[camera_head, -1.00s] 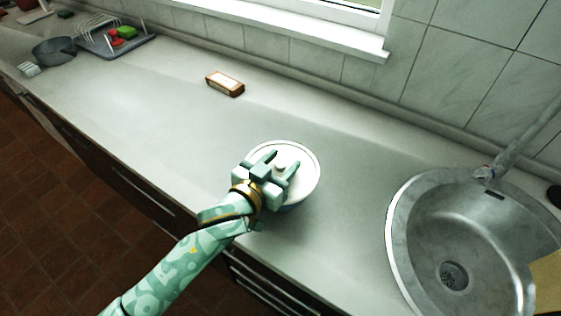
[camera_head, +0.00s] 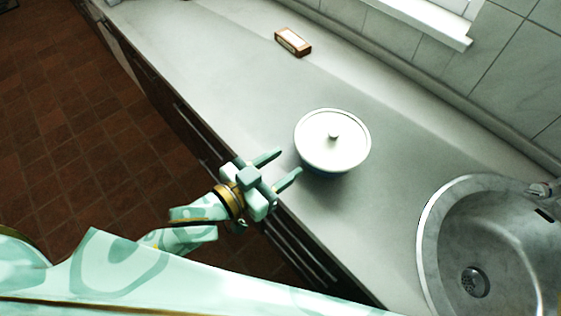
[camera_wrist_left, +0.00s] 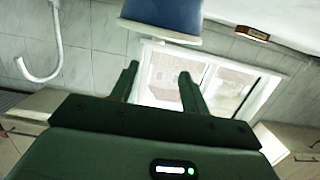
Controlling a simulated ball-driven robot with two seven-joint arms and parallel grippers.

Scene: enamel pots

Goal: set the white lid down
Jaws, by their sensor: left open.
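The white lid (camera_head: 333,138) with a small round knob lies on a blue pot (camera_head: 333,173) on the counter. In the left wrist view the pot (camera_wrist_left: 165,14) appears upside down at the top, with the lid's pale rim (camera_wrist_left: 158,32) against it. My left gripper (camera_head: 288,163) is open and empty, at the counter's front edge, to the lower left of the pot and apart from the lid. Its two fingers (camera_wrist_left: 157,80) show with nothing between them in the wrist view. My right gripper is not in view.
A steel sink (camera_head: 432,235) is set into the counter at the right. A brown block-like item (camera_head: 293,41) lies further back; it also shows in the wrist view (camera_wrist_left: 252,34). The counter (camera_head: 230,75) left of the pot is clear. Tiled wall and window sill bound the back.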

